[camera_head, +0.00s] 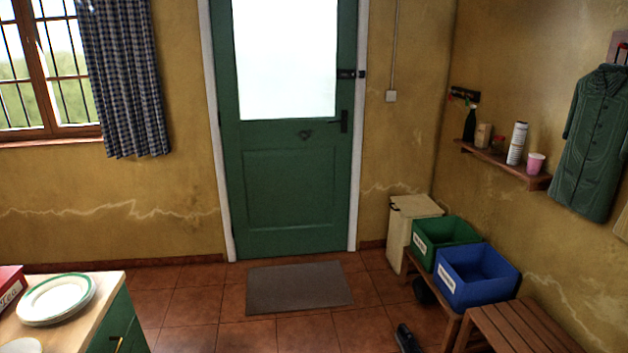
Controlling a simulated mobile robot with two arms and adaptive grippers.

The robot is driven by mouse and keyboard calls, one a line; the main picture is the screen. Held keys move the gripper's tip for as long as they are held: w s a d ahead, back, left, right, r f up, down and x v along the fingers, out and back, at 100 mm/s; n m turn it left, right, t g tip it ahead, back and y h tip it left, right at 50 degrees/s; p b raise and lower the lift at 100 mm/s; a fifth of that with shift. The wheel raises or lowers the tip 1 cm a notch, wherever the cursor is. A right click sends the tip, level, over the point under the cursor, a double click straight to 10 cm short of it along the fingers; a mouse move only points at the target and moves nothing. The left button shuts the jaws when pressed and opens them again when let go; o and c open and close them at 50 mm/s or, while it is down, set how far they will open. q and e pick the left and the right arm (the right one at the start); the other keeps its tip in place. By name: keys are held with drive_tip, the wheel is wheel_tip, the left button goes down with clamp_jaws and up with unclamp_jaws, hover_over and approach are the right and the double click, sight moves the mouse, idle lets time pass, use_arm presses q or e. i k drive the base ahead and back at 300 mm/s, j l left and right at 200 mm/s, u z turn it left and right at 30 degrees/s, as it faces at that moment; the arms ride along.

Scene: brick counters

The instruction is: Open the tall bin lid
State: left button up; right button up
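The tall bin (400,238) is cream-coloured and stands on the floor in the corner, to the right of the green door. Its lid (416,205) looks shut, lying flat on top, with a small dark part at its upper left. The green box beside it hides part of the bin's right side. Neither of my grippers shows in the head view.
A green box (422,245) and a blue box (480,291) stand on a low wooden bench (450,318) right of the bin. Dark shoes (406,338) lie on the floor. A grey mat (298,287) lies before the door. A counter with plates (58,298) is at lower left.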

sight(419, 205)
drive_tip(key=i+l, duration=0.1)
drive_tip(key=i, duration=2.1)
drive_tip(key=j+u, duration=0.05)
drive_tip(key=j, duration=0.05)
